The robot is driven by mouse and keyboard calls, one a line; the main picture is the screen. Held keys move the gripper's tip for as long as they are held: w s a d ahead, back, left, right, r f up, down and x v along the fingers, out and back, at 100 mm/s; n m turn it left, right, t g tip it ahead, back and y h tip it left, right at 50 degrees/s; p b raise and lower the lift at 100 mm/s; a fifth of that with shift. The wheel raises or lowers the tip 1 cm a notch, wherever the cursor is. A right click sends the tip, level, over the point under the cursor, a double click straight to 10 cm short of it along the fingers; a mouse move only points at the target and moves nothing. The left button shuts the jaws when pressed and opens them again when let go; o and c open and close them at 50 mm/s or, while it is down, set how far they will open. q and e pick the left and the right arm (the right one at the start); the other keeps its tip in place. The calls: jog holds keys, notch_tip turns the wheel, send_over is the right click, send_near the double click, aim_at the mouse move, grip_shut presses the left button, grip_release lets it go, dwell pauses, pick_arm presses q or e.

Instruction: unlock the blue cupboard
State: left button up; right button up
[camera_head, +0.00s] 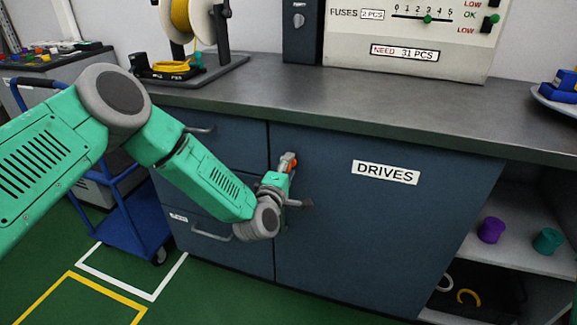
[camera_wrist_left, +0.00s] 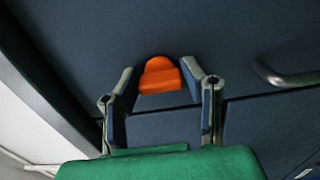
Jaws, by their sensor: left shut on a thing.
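The blue cupboard (camera_head: 390,225) is the dark blue door labelled DRIVES under the worktop, and it is closed. An orange key or knob (camera_head: 291,168) sits near the door's upper left edge. It also shows in the left wrist view (camera_wrist_left: 160,78), against the dark blue front. My left gripper (camera_head: 287,163) is at this orange piece, with one finger on each side of it, shut on it. The lock behind the orange piece is hidden. My right gripper is not in view.
Drawers with handles (camera_head: 212,232) are left of the door. A blue trolley (camera_head: 130,225) stands further left. Open shelves with a purple spool (camera_head: 491,230) and a teal spool (camera_head: 548,241) are at right. A fuse panel (camera_head: 410,65) and a yellow-wound reel (camera_head: 182,18) stand on the worktop (camera_head: 330,95).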

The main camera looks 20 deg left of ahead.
pick_arm(q)
jog(key=shift+s+d+f, duration=0.1)
jog(key=shift+d+f, duration=0.05)
jog(key=shift+f, duration=0.15)
jog(key=o, duration=1.1)
jog(key=shift+o, duration=0.2)
jog(key=shift+r, duration=0.15)
jog(key=shift+s, duration=0.25)
jog(key=s, duration=1.1)
jog(key=shift+s+a, duration=0.15)
jog(key=shift+a, duration=0.05)
